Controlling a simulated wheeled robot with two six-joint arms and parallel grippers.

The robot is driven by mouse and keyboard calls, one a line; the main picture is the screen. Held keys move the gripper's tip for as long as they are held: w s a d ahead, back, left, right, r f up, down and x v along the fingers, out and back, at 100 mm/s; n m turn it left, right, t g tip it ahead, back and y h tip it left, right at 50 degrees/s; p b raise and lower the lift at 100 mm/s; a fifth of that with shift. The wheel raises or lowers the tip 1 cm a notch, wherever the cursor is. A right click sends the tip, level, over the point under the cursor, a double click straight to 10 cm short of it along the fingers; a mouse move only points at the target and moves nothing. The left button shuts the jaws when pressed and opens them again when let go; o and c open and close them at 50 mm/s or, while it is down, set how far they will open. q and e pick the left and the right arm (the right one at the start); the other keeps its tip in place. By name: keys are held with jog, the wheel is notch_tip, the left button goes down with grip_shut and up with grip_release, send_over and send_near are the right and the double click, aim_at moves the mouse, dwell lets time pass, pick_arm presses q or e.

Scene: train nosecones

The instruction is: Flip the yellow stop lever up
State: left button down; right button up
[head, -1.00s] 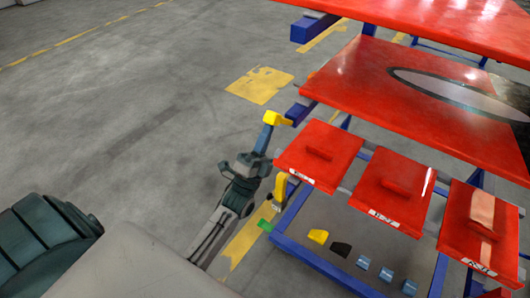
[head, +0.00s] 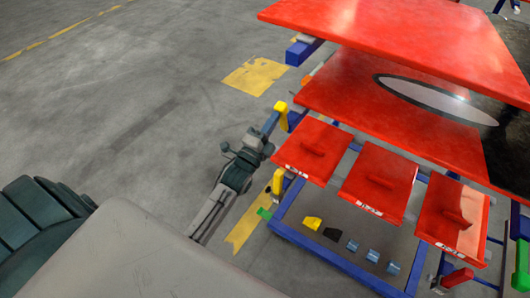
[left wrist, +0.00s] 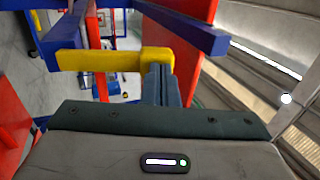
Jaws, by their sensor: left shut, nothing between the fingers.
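The yellow stop lever (head: 282,115) is at the left end of the upper red shelf, by a blue frame bar. In the head view it looks elongated and stands steeply. My left gripper (head: 273,119) is shut with nothing held. Its fingertips are right beside the lever, on its left side. In the left wrist view the lever (left wrist: 105,60) lies across the picture as a long bar with a thicker block at its right end. The shut fingers (left wrist: 161,72) overlap that block; I cannot tell whether they press on it. My right gripper is not in view.
The blue-framed cart carries large red panels (head: 390,40) and smaller red lidded panels (head: 305,147). Another yellow part (head: 278,181) is lower on the frame. Small yellow, black and blue blocks (head: 372,256) sit below. The grey floor (head: 120,90) at left is clear.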

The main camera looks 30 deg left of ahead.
aim_at(278, 108)
pick_arm(q)
jog(key=shift+x, duration=1.4)
jog(key=shift+r, duration=0.4)
jog(key=shift+w+r, duration=0.1)
jog(key=shift+r, duration=0.1)
